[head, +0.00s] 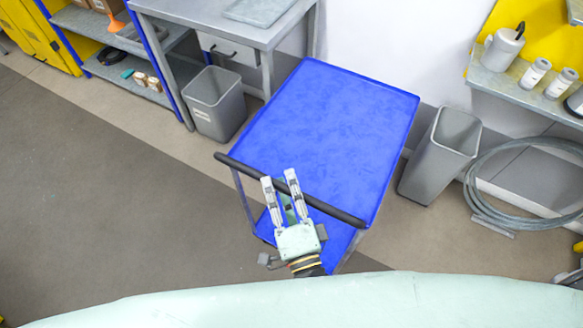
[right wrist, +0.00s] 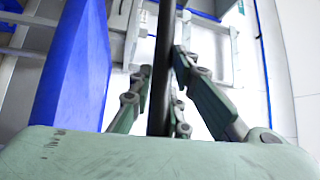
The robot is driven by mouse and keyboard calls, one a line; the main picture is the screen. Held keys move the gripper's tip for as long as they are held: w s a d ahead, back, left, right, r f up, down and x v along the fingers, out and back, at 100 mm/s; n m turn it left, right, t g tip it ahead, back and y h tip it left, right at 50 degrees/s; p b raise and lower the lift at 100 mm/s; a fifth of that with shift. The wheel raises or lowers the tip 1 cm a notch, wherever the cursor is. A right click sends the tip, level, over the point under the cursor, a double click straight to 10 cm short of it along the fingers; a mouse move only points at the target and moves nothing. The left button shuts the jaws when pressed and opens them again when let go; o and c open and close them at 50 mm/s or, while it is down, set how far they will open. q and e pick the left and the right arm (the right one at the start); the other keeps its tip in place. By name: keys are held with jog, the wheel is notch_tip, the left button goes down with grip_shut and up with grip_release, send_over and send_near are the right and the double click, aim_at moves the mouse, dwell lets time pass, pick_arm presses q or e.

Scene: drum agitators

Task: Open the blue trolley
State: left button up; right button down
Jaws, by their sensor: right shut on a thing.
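The blue trolley (head: 335,125) stands in the middle of the head view, with a flat blue top and a lower blue shelf (head: 335,240). A black handle bar (head: 338,212) runs along its near edge. My right gripper (head: 278,178) reaches the handle from the near side, its two fingers on the bar left of its middle. In the right wrist view the dark bar (right wrist: 162,60) passes between the fingers, and the gripper is shut on it. The trolley's blue side (right wrist: 72,75) shows to the left there. My left gripper is in neither view.
A grey bin (head: 215,105) stands left of the trolley, by a grey workbench (head: 225,22). Another grey bin (head: 440,155) stands close to its right side. A coiled grey hose (head: 480,195) lies further right. The floor at the left (head: 110,200) is clear.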

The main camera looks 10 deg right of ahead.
jog(key=shift+s+a+f, duration=0.1)
jog(key=shift+s+a, duration=0.1)
jog(key=shift+s, duration=0.15)
jog(key=c, duration=1.6)
grip_release()
jog(key=shift+c, duration=0.2)
jog(key=v, duration=1.2)
